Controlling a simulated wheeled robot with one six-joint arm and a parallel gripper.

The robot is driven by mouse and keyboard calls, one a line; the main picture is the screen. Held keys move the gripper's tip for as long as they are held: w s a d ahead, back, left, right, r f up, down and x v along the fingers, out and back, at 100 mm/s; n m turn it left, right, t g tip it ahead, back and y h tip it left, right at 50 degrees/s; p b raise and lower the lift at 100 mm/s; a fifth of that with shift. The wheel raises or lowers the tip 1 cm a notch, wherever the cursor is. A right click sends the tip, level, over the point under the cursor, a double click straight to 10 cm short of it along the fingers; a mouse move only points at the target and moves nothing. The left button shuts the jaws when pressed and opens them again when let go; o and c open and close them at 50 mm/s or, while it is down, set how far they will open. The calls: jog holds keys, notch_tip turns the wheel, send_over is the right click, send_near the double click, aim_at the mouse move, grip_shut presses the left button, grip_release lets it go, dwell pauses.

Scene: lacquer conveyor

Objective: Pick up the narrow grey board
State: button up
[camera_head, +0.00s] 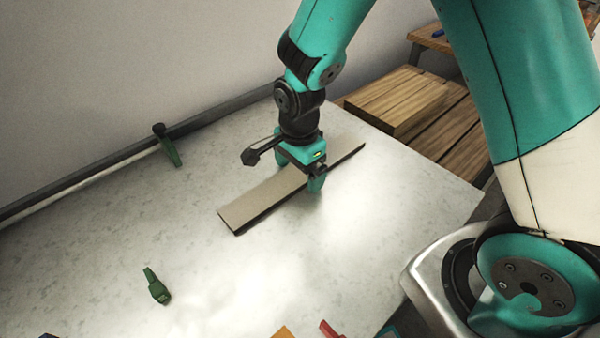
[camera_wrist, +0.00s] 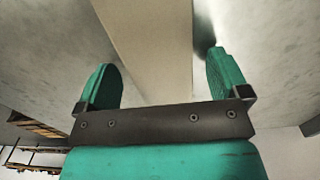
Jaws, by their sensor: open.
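The narrow grey board (camera_head: 262,201) lies flat on the pale table, running from the lower left to the upper right behind my gripper. My gripper (camera_head: 316,184) points down over the board's middle, with one teal finger showing at its near edge. In the wrist view, the board (camera_wrist: 152,45) runs between the two open teal fingers of my gripper (camera_wrist: 165,80), with a gap on each side. I cannot tell how far the fingertips are above the table. The part of the board under the gripper is hidden in the head view.
A green clamp-like tool (camera_head: 157,287) lies on the table at the front left. Another green tool (camera_head: 168,147) is at the back rail. Wooden boards (camera_head: 395,100) are stacked beyond the table's right edge. Small coloured items show at the bottom edge. The table around the board is clear.

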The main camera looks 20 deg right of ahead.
jog(key=c, duration=1.2)
jog(key=shift+o, duration=0.2)
jog(key=shift+r, duration=0.1)
